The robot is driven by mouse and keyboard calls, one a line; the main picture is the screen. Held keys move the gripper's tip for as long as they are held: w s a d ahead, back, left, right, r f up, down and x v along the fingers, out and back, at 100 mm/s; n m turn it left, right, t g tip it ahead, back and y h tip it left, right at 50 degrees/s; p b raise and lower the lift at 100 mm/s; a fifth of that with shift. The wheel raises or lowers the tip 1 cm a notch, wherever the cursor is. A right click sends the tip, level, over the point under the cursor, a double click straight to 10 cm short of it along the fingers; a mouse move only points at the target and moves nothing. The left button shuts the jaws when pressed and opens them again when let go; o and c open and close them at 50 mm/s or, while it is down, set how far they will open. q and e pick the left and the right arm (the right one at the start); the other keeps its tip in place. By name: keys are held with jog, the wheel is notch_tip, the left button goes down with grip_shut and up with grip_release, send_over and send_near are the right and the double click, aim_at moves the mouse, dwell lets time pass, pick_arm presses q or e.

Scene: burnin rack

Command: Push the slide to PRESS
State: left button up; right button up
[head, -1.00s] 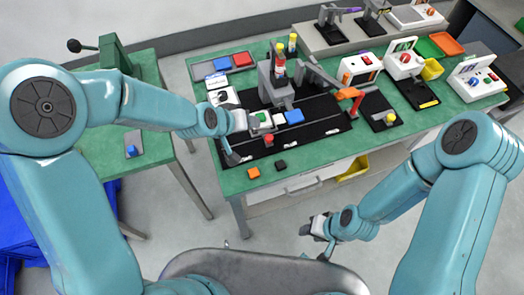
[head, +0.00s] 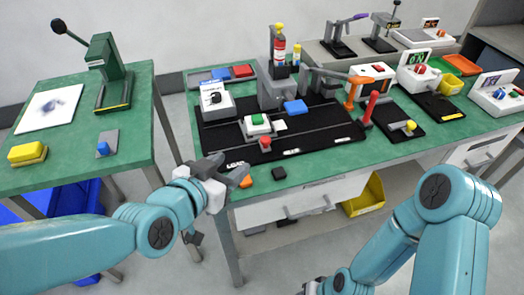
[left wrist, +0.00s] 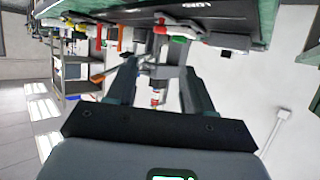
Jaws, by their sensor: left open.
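The slide carriage (head: 258,132) is a pale block with a green block on top and a red knob (head: 265,144) at its front. It sits on the left part of a black track (head: 330,132), whose left front label (head: 237,164) appears to read LOAD. The other labels are too small to read. My left gripper (head: 240,177) is open and empty, in front of the track's left end and apart from the knob. In the left wrist view, its spread fingers (left wrist: 158,85) show below the red knob (left wrist: 160,27). My right gripper (head: 308,288) is mostly cut off at the bottom edge.
A grey press column (head: 278,92) and a blue block (head: 295,107) stand behind the track. An orange-ended lever (head: 352,88) reaches over its right part. Orange (head: 246,181) and black (head: 279,173) blocks lie at the front edge. A side table (head: 70,135) stands left.

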aim_at(265, 139)
pick_arm(q)
jog(key=x, duration=1.5)
jog(key=shift+w+d+f, duration=0.15)
jog(key=shift+w+f, duration=0.1)
jog(key=shift+w, duration=0.1)
grip_shut()
